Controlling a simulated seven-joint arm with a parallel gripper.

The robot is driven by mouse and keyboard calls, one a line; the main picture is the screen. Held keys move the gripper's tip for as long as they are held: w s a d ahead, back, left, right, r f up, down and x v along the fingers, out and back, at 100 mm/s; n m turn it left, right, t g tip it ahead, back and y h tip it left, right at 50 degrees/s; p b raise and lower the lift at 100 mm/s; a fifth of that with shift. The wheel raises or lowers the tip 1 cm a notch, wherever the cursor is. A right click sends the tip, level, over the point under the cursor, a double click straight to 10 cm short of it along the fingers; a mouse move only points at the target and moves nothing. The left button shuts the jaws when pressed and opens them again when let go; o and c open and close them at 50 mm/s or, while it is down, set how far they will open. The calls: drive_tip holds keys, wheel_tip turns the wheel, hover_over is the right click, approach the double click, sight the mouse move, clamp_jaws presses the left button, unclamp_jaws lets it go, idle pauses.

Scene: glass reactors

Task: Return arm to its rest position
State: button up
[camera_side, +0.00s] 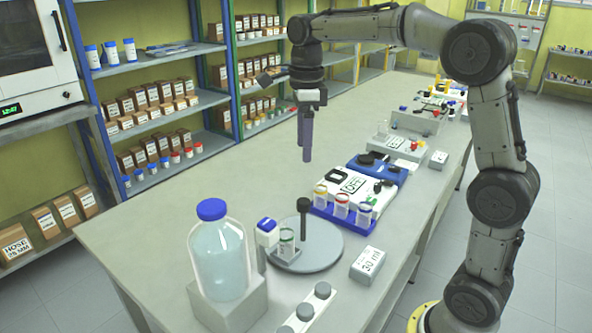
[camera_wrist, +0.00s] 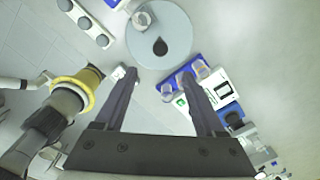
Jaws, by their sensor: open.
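My gripper (camera_side: 306,158) hangs above the long grey bench (camera_side: 160,212), fingers pointing down, to the left of the instruments. In the wrist view my gripper (camera_wrist: 160,90) shows two dark fingers spread apart with nothing between them. It is clear of the bench objects. My arm reaches from its base at the lower right, up and over the bench to the left.
A blue-capped bottle (camera_side: 220,255) stands on a block at the front. A round grey plate (camera_side: 312,248) with a dark post, a blue vial rack (camera_side: 342,218) and a white box (camera_side: 367,265) are nearby. Shelves (camera_side: 175,105) line the left. The bench's left side is free.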

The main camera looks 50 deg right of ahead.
drive_tip(key=s+a+r+n+t, duration=0.1)
drive_tip(key=s+a+r+n, duration=0.15)
drive_tip(key=s, duration=0.45)
drive_tip(key=s+a+r+n+t, duration=0.2)
drive_tip(key=s+n, duration=0.1)
drive_tip(key=s, duration=0.3)
drive_tip(key=s+a+f+n+t, duration=0.1)
drive_tip(key=s+f+n, duration=0.9)
drive_tip(key=n, duration=1.1)
drive_tip(key=shift+a+n+t, duration=0.35)
drive_tip(key=shift+t, duration=0.35)
drive_tip(key=shift+c, duration=0.2)
